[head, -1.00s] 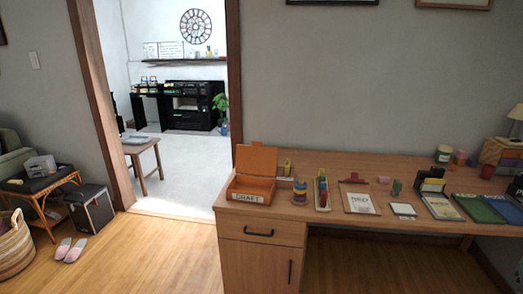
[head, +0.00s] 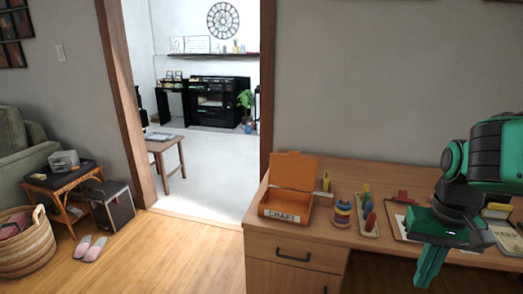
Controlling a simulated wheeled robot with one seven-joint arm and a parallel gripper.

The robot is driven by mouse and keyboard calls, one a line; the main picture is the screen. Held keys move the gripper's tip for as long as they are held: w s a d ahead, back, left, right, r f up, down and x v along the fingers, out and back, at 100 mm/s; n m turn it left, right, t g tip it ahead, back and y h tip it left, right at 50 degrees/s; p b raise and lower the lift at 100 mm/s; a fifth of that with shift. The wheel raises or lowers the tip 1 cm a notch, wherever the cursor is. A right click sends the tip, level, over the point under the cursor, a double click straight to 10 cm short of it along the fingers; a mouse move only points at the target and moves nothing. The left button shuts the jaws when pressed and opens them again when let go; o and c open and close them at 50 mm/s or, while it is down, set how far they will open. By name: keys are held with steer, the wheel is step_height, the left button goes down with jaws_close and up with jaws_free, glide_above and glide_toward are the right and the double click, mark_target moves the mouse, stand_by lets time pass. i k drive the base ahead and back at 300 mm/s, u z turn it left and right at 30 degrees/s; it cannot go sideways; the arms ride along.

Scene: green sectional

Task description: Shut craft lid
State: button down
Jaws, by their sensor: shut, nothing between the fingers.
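The orange craft box (head: 285,207) stands at the left end of the wooden desk, with a white "CRAFT" label on its front. Its lid (head: 293,171) is open and stands roughly upright at the back. The inside of the box looks empty from here. My gripper (head: 428,280) is at the right of the head view, in front of the desk and well to the right of the box. It points downward, its fingers are shut, and it holds nothing. My arm hides part of the desk's right side.
Right of the box on the desk (head: 330,234) are a ring stack (head: 342,214), a tray of colored pegs (head: 368,215) and a clipboard (head: 397,222). A small yellow item (head: 326,182) stands beside the lid. Open floor (head: 180,255) lies left of the desk.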

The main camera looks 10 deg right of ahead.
mark_target(292, 171)
steer(key=z, duration=0.3)
steer(key=i, duration=1.2)
steer(key=z, duration=0.7)
